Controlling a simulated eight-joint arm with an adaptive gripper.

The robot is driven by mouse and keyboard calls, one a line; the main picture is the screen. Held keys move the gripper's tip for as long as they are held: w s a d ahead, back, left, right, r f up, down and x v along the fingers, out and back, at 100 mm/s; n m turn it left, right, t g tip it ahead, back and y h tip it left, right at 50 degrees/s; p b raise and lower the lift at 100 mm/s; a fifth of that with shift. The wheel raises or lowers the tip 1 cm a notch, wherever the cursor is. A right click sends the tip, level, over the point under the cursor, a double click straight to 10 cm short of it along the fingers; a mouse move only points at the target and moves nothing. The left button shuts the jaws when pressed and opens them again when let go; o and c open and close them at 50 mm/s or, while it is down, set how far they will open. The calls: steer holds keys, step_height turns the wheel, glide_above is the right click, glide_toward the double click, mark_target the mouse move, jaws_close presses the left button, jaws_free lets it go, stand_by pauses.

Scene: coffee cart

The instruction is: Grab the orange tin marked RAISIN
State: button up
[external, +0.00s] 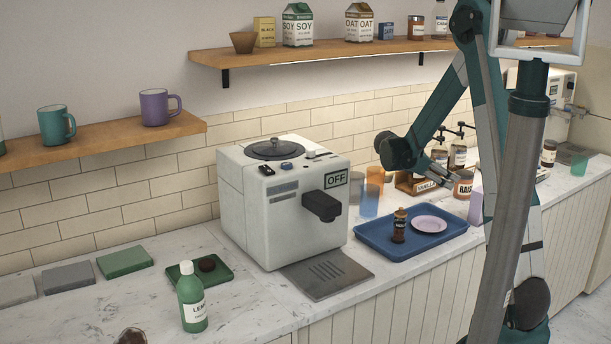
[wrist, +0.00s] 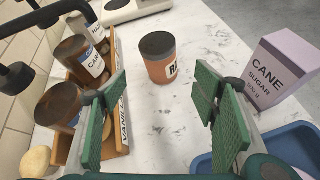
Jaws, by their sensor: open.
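The orange tin (wrist: 158,62) with a dark lid stands upright on the marble counter in the wrist view. Its white label shows only the letters "RA" at its right side. In the external view the tin (external: 463,184) shows beside my gripper, its label reading "RAIS". My gripper (wrist: 158,118) is open and empty, with its green finger pads spread wide. The tin lies ahead of the gap between the pads, apart from them. In the external view my gripper (external: 452,181) is low over the counter, and its fingertips are hard to make out.
A wooden rack (wrist: 118,60) with several brown bottles stands left of the tin, close to the left finger. A lilac cane sugar box (wrist: 282,66) stands to the right. A blue tray (external: 373,238) lies nearer. Bare counter surrounds the tin.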

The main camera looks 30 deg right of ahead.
mark_target(464, 182)
steer(key=shift+n+g+h, duration=0.5)
steer(key=shift+n+g, duration=0.1)
steer(key=shift+g, duration=0.1)
steer(key=shift+w+d+f, duration=0.1)
steer(key=shift+d+f, duration=0.3)
steer(key=shift+d, duration=0.3)
steer(key=shift+s+d+f, duration=0.1)
steer(key=shift+d+f, duration=0.35)
steer(key=shift+d, duration=0.3)
steer(key=shift+w+d+f, duration=0.1)
steer(key=shift+d+f, duration=0.3)
steer(key=shift+d, duration=0.3)
steer(key=shift+d, duration=0.1)
steer(key=shift+x, duration=1.2)
steer(key=shift+d+f, duration=0.1)
steer(key=shift+b+x, duration=0.75)
steer(key=shift+x, duration=1.75)
steer(key=c, duration=1.1)
